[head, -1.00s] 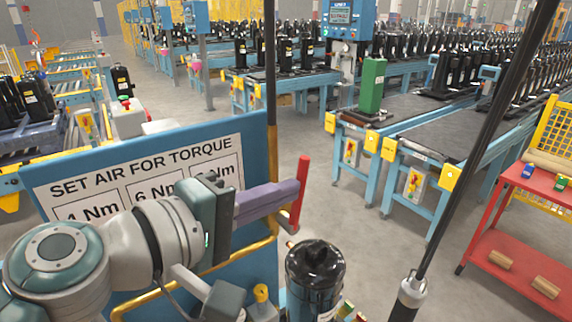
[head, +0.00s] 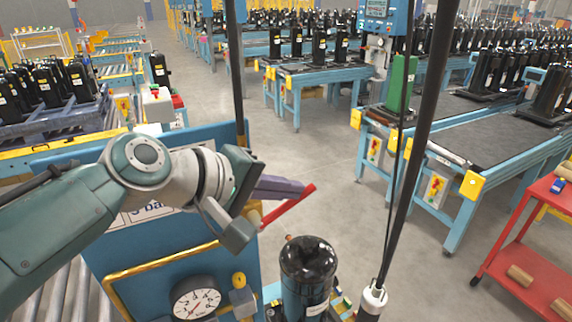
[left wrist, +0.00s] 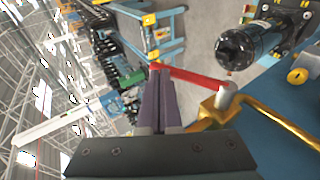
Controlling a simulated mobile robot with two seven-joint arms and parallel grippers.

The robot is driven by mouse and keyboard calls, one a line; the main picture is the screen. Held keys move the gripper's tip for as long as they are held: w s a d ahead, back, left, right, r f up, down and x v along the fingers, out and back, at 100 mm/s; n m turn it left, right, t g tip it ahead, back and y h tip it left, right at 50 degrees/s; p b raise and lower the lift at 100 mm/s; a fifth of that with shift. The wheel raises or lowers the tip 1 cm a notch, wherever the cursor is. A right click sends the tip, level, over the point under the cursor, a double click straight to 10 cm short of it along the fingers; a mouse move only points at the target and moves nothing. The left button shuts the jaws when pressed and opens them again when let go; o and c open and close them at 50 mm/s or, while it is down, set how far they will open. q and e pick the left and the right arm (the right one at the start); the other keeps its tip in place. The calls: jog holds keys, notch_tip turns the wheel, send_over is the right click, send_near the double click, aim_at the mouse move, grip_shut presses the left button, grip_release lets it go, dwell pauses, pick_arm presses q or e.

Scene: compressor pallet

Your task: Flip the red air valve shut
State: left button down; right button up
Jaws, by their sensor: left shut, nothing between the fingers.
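The red air valve lever (head: 288,208) slants up to the right from its pivot at the right edge of the blue panel (head: 225,285). In the left wrist view the lever (left wrist: 190,77) runs from its grey hub, above the brass pipe fitting (left wrist: 212,112), to the fingertips. My left gripper (head: 302,189) has purple fingers, shut together with nothing between them. The fingertips are at the lever's free end in both views; whether they touch it I cannot tell. The left gripper (left wrist: 158,70) also shows pressed closed in the wrist view. My right gripper is not seen.
A black compressor (head: 308,270) stands just right of the panel, below the lever. A pressure gauge (head: 195,298) and yellow pipe (head: 130,270) are on the panel. A dark pole (head: 415,140) rises at the right. A red cart (head: 530,245) stands farther right, with open floor between.

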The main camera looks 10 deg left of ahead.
pick_arm(q)
jog(key=shift+w+d+f+g+y+b, duration=0.25)
jog(key=shift+w+d+f+y+b, duration=0.15)
jog(key=shift+f, duration=0.25)
jog(key=shift+w+d+f+g+y+b, duration=0.25)
jog(key=shift+d+f, duration=0.2)
jog(key=shift+f, duration=0.15)
jog(key=shift+d+f, duration=0.1)
notch_tip(320, 180, up, 14)
jog(key=p, duration=0.4)
send_over(301, 199)
jog(key=s+d, duration=0.2)
jog(key=shift+s+a+f, duration=0.1)
jog(key=shift+s+a, duration=0.1)
jog(key=shift+a, duration=0.05)
